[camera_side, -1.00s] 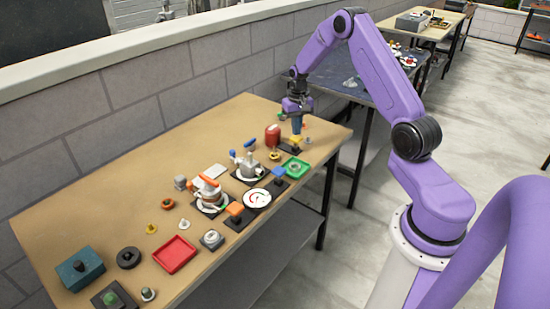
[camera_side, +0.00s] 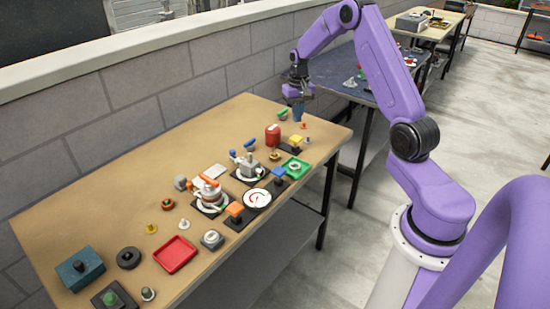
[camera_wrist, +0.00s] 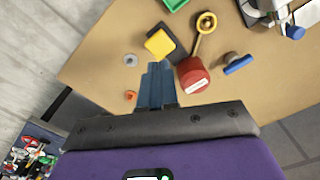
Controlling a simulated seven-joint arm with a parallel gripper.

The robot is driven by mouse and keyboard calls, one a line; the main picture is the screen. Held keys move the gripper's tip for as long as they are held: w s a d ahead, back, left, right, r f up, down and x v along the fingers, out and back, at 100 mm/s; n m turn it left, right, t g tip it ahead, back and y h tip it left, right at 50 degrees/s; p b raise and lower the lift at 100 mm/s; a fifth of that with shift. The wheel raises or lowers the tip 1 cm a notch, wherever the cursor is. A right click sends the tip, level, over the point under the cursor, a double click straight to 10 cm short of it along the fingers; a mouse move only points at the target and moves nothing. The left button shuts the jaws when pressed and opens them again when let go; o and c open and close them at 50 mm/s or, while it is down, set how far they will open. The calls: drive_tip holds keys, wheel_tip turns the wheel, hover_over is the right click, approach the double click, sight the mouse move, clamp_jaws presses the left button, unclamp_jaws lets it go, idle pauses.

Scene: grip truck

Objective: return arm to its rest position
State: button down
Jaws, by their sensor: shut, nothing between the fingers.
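My purple arm reaches over the far right end of the tan table (camera_side: 110,190). My gripper (camera_side: 298,116) is above the table's far corner, fingers pointing down, beyond the red canister (camera_side: 272,134). In the wrist view its blue fingers (camera_wrist: 155,68) are together with nothing between them. The red canister shows close beside them in the wrist view (camera_wrist: 192,75), and a yellow block on a black base (camera_wrist: 160,43) lies just past the fingertips. The gripper appears apart from these things.
The table holds a green tray (camera_side: 295,168), a white dial (camera_side: 257,199), a red tray (camera_side: 175,254), a teal box (camera_side: 80,268) and several valves and knobs. A block wall (camera_side: 130,100) runs behind it. A dark blue table (camera_side: 335,75) stands beyond. The table's back left is bare.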

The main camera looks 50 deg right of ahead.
drive_tip(key=s+a+r+n, duration=0.3)
drive_tip(key=a, duration=0.5)
drive_tip(key=s+a+r+n, duration=0.2)
drive_tip(key=s+a+r, duration=0.1)
drive_tip(key=a, duration=0.5)
drive_tip(key=s+a+r+n, duration=0.2)
drive_tip(key=a+r+n, duration=0.1)
drive_tip(key=a, duration=0.6)
drive_tip(key=s+a+n, duration=0.2)
drive_tip(key=s+n, duration=0.1)
drive_tip(key=s, duration=0.5)
drive_tip(key=s+a+r+n, duration=0.1)
drive_tip(key=s+n, duration=0.3)
drive_tip(key=s, duration=0.5)
drive_tip(key=s+a+r+n, duration=0.1)
drive_tip(key=s+a+n, duration=0.1)
drive_tip(key=s, duration=0.6)
drive_tip(key=shift+s+a+n, duration=0.35)
drive_tip(key=shift+a+n, duration=0.05)
drive_tip(key=shift+n, duration=0.4)
